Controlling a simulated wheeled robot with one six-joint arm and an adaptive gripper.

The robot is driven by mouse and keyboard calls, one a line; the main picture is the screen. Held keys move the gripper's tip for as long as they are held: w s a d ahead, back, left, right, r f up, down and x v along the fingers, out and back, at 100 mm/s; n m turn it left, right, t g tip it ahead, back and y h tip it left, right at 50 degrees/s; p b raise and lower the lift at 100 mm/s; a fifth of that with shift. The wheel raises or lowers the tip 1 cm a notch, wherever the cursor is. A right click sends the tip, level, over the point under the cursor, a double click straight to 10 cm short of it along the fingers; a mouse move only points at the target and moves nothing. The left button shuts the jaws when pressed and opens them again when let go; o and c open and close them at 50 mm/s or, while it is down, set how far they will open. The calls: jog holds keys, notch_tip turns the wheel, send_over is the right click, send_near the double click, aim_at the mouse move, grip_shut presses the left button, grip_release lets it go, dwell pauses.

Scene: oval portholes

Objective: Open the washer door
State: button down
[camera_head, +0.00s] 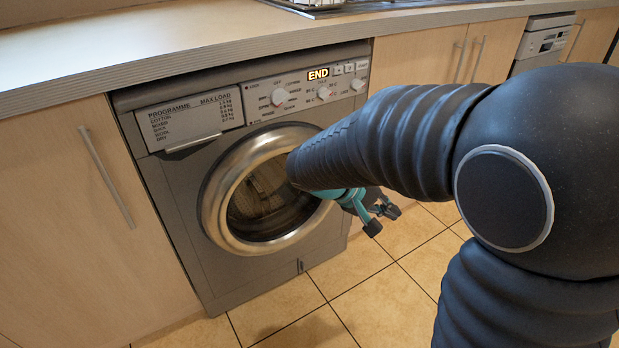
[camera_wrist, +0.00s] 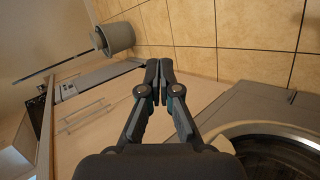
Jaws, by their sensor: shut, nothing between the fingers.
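The grey washer (camera_head: 190,205) stands under the counter, its display reading END. Its round door (camera_head: 222,205), with a wide metal ring and dark glass, looks shut against the front. My arm covers the door's right edge, and no handle can be made out there. My gripper (camera_head: 381,217) is right of the door, low in front of the washer's right side and the neighbouring cabinet. In the wrist view, my gripper (camera_wrist: 160,68) is shut and empty, its fingertips together. There the door (camera_wrist: 275,150) lies at the lower right, apart from the fingers.
Wooden cabinets with bar handles (camera_head: 105,178) flank the washer. A worktop (camera_head: 180,45) runs above it. In the wrist view a grey cylindrical object (camera_wrist: 115,37) stands at the upper left.

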jog(key=w+a+f+n+t+h, duration=0.1)
jog(key=w+a+f+n+t, duration=0.45)
jog(key=a, duration=0.65)
jog(key=w+a+f+n+t, duration=0.2)
jog(key=w+a+f+t, duration=0.5)
jog(key=a, duration=0.5)
jog(key=x, duration=1)
jog(key=shift+s+d+f+g+p, duration=0.15)
jog(key=shift+d+f+g+p, duration=0.15)
jog(key=shift+f+g, duration=0.25)
jog(key=shift+m, duration=0.25)
